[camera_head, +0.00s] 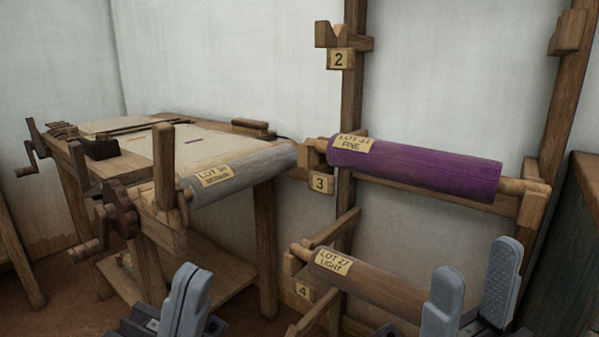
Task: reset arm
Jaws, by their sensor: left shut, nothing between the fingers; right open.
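My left gripper (187,302) is at the bottom, left of centre, with its grey fingers together and nothing between them. My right gripper (472,292) is at the bottom right, with its two fingers wide apart and empty. The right gripper's fingers overlap the right end of a brown roll (368,284) labelled "LOT 27 LIGHT" in the picture; I cannot tell how far apart they are. A purple roll (430,168) labelled "FINE" rests on the rack above. A grey roll (240,170) with a label lies along the wooden loom table.
The wooden rack (352,110) has number plates 2 (340,59), 3 (321,183) and 4 (303,291); the pegs at 2 are empty. The loom table (110,165) with hand cranks stands at left. A dark cabinet (585,230) edges the right side.

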